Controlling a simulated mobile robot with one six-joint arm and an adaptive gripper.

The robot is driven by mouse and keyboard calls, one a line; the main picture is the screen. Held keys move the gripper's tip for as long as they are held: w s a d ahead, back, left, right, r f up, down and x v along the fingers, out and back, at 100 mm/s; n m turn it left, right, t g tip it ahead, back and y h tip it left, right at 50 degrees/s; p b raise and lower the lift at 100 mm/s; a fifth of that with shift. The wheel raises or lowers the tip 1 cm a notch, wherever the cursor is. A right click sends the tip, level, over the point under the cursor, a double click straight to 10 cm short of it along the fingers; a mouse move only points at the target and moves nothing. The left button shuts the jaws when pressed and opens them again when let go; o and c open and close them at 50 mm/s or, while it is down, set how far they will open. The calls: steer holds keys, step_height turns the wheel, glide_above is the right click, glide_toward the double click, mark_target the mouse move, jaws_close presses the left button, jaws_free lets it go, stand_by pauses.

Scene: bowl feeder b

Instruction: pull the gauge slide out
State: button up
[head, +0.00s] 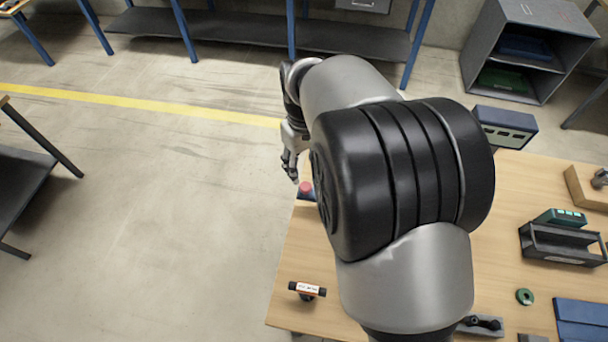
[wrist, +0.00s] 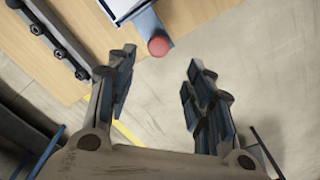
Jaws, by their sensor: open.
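A red round knob (wrist: 158,46) shows in the wrist view at the end of a blue and white part (wrist: 135,8) by the table edge. I take this to be the gauge slide; its far end runs out of the wrist picture. In the head view the red knob (head: 305,187) sits at the table's far left corner, and my arm hides what lies behind it. My gripper (wrist: 158,80) is open, with its two fingers apart and nothing between them. The knob lies just beyond the fingertips. In the head view my gripper (head: 290,168) is close to the knob.
A dark rail with bolts (wrist: 50,35) lies on the wooden table (head: 530,190). A dark holder (head: 562,244) and green ring (head: 525,296) are at right. Floor left of the table is clear.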

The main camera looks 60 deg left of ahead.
step_height(320, 180, up, 4)
steer(key=shift+f, duration=0.2)
stand_by(0.5)
steer(key=w+d+r+m+t+b, duration=0.1)
steer(key=w+d+r+m, duration=0.3)
steer(key=d, duration=0.5)
steer(key=w+d+r+m+y+b, duration=0.1)
steer(key=w+d+r, duration=0.4)
steer(key=d, duration=0.4)
steer(key=w+d+r+m+t+b, duration=0.1)
steer(key=w+d+r+m, duration=0.25)
steer(key=w+d, duration=0.4)
steer(key=s+d+r+m+t+b, duration=0.1)
steer(key=s+d+m, duration=0.1)
steer(key=d, duration=0.6)
steer(key=s+d+r+m+b, duration=0.1)
steer(key=s+d+m, duration=0.2)
steer(key=d, duration=0.6)
steer(key=s+d+f+m+t+h+b, duration=0.1)
steer(key=s+d+f+m, duration=0.4)
steer(key=s+d, duration=0.4)
steer(key=shift+d+t, duration=0.3)
steer(key=shift+d, duration=0.9)
